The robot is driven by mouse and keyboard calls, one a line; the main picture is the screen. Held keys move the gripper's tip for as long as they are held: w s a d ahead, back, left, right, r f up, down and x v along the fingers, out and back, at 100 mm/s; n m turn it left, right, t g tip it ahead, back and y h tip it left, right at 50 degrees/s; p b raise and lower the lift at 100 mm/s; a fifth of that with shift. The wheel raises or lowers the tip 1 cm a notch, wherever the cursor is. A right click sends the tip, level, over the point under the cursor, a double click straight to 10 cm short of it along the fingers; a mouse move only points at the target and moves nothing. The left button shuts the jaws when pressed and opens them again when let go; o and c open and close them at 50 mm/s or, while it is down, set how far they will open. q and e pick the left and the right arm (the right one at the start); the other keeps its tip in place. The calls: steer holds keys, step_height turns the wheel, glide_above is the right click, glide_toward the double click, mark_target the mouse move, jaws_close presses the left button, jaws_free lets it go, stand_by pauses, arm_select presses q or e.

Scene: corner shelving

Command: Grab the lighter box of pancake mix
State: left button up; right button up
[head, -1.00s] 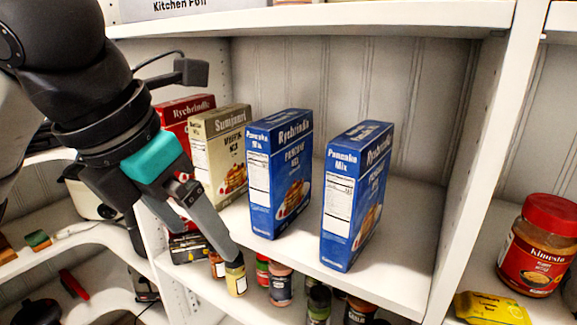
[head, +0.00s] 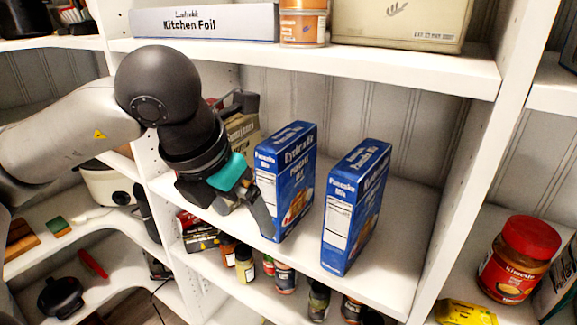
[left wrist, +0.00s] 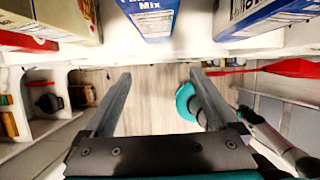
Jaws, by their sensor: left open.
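Two blue boxes of pancake mix stand upright on the middle shelf: a left one (head: 293,185) and a right one (head: 352,208). Which is lighter cannot be told by looks. My left gripper (head: 246,214) is open and empty, at the lower left front of the left box, with one finger overlapping it in the head view. In the left wrist view the open fingers (left wrist: 158,78) point towards the bottom of a blue box (left wrist: 152,18), which lies beyond and between them. The other blue box (left wrist: 262,14) is to its right.
A tan box (head: 243,133) stands left of the blue boxes, partly hidden by my arm. Small jars (head: 285,278) line the shelf below. The shelf above holds a kitchen foil box (head: 205,22). A peanut butter jar (head: 518,260) stands right of the divider.

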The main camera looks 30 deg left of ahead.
mark_target(271, 209)
arm_select(q)
steer(key=w+f, duration=0.1)
steer(key=w, duration=0.1)
steer(key=w+f+p, duration=0.1)
steer(key=w+f, duration=0.1)
steer(key=w, duration=0.1)
steer(key=w+f+p, duration=0.1)
steer(key=w, duration=0.1)
steer(key=shift+w+d+f, duration=0.15)
steer(key=shift+f, duration=0.2)
steer(key=c, duration=1.4)
steer(key=shift+r, duration=0.1)
